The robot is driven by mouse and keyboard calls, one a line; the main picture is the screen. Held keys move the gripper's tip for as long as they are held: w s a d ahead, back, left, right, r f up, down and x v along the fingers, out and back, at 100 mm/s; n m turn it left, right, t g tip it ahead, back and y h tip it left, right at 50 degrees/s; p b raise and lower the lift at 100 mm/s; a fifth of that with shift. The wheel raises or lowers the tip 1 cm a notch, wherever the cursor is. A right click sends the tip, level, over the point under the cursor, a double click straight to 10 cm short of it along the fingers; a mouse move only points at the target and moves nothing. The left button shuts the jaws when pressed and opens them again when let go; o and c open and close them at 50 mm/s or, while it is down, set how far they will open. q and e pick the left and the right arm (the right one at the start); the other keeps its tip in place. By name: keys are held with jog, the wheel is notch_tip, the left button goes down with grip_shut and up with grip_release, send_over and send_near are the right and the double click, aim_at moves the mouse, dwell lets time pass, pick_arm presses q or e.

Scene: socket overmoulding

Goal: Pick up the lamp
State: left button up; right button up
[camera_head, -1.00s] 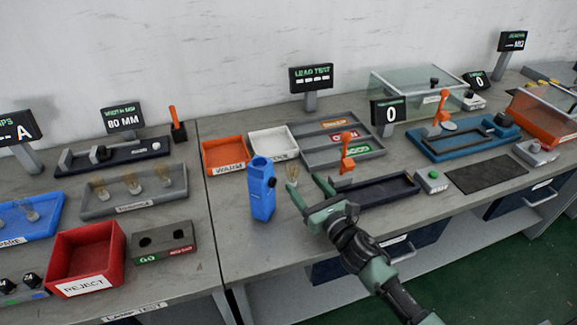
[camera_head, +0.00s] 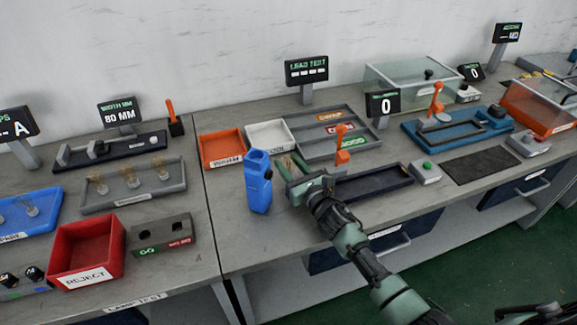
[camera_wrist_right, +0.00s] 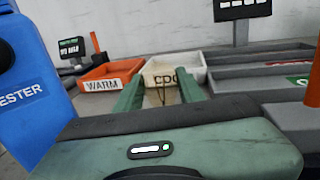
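The lamp (camera_head: 289,165) is a small clear glass bulb with brownish wires inside, just right of the blue tester on the grey bench. My right gripper (camera_head: 287,167) is at the lamp, with one green finger on each side of it. In the right wrist view the lamp (camera_wrist_right: 162,97) shows faintly between the two fingertips (camera_wrist_right: 159,92). I cannot tell whether the fingers touch it or are still apart from it. The lamp's lower part is hidden by the gripper.
The blue tester (camera_head: 258,181) stands close to the left of my right gripper. Behind are the orange WARM bin (camera_head: 222,148) and a white bin (camera_head: 270,134). Bench front left of the gripper is clear.

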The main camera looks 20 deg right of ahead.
grip_shut()
pick_arm(q)
jog(key=shift+s, duration=0.35)
